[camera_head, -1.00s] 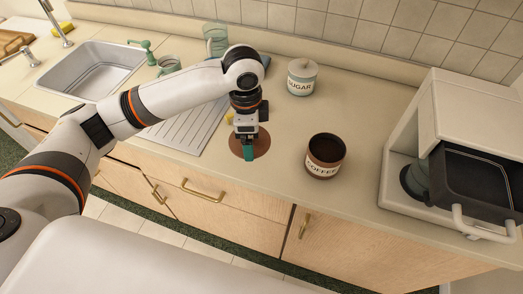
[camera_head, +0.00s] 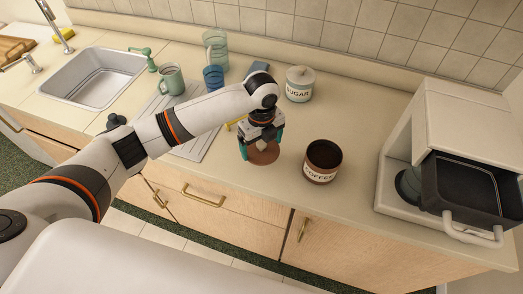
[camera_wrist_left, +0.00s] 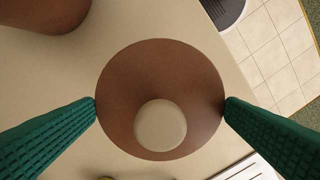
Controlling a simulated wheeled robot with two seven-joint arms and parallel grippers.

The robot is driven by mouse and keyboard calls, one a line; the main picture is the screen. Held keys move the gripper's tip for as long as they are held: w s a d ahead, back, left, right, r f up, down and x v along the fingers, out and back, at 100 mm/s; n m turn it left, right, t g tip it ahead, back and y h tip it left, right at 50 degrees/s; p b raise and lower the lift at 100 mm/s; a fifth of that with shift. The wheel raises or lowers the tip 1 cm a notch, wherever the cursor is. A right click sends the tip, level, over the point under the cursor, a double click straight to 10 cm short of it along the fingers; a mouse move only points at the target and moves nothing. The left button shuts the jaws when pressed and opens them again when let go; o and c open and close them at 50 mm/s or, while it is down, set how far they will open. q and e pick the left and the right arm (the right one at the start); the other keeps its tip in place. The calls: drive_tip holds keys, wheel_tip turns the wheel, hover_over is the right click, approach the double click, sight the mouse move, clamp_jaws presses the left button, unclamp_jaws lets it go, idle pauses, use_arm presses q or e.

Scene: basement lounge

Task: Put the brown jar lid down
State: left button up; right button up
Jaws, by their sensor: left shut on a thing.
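The brown jar lid (camera_head: 264,156) is a flat round disc with a pale knob, which shows in the left wrist view, where the lid (camera_wrist_left: 135,75) fills the middle. My left gripper (camera_head: 260,147) is shut on the lid, its two green fingers touching opposite sides of the rim. The lid looks level, over or on the counter left of the coffee jar; I cannot tell if there is a gap below it. The brown coffee jar (camera_head: 322,175) stands upright and open, with dark contents. My right gripper is not in view.
The sugar jar (camera_head: 299,92) stands behind, its lid on. The coffee maker (camera_head: 440,150) takes up the right side. The sink (camera_head: 97,78), green mug (camera_head: 171,82), blue cup (camera_head: 213,77) and drainboard (camera_head: 195,147) are left. Counter (camera_head: 285,190) in front of the coffee jar is bare.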

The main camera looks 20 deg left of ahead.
sight(262, 153)
use_arm(q)
wheel_tip(262, 153, down, 4)
drive_tip(key=shift+p, duration=0.4)
drive_tip(key=shift+f, duration=0.2)
drive_tip(key=shift+f, duration=0.2)
drive_tip(key=o, duration=0.6)
drive_tip(key=shift+o, duration=0.2)
drive_tip(key=shift+r, duration=0.1)
